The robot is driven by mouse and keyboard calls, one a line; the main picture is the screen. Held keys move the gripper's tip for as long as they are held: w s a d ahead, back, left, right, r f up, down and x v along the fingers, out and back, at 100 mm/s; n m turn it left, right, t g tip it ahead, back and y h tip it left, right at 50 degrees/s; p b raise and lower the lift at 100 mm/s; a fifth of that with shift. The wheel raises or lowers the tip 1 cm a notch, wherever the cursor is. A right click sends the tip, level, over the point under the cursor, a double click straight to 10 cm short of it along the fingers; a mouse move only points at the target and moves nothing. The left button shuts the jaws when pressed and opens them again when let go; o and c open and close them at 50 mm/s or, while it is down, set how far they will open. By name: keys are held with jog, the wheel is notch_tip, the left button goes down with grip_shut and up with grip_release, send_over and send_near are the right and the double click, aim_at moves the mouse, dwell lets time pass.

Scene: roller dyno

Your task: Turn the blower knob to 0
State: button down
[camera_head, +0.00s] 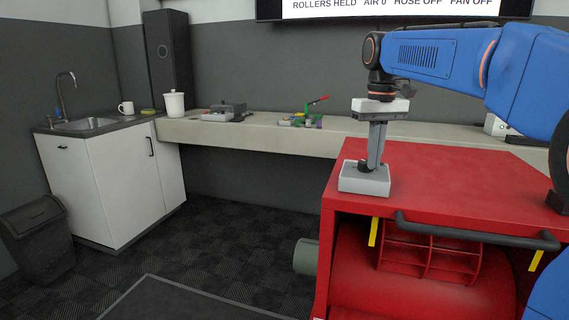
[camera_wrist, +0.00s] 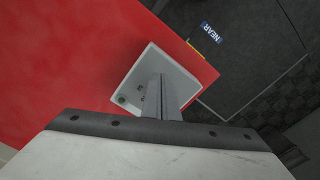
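A small light-grey control box (camera_head: 364,181) sits on the near left corner of the red blower housing (camera_head: 450,185). It also shows in the wrist view (camera_wrist: 135,84), with small dark marks on its face. My gripper (camera_head: 373,166) points straight down over this box, its fingertips at the box's top. In the wrist view my gripper's fingers (camera_wrist: 163,78) are close together over the middle of the box. A wall screen (camera_head: 392,6) reads "ROLLERS HELD AIR 0 HOSE OFF FAN OFF".
A dark handle bar (camera_head: 475,236) runs along the red housing's front edge. A long bench (camera_head: 250,134) with tools stands behind. A white sink cabinet (camera_head: 105,180) and a dark bin (camera_head: 38,238) are at left. The dark floor (camera_head: 215,245) between is clear.

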jog(key=shift+s+d, duration=0.1)
jog(key=shift+s+d+r, duration=0.1)
jog(key=shift+s, duration=0.2)
jog(key=shift+r, duration=2.9)
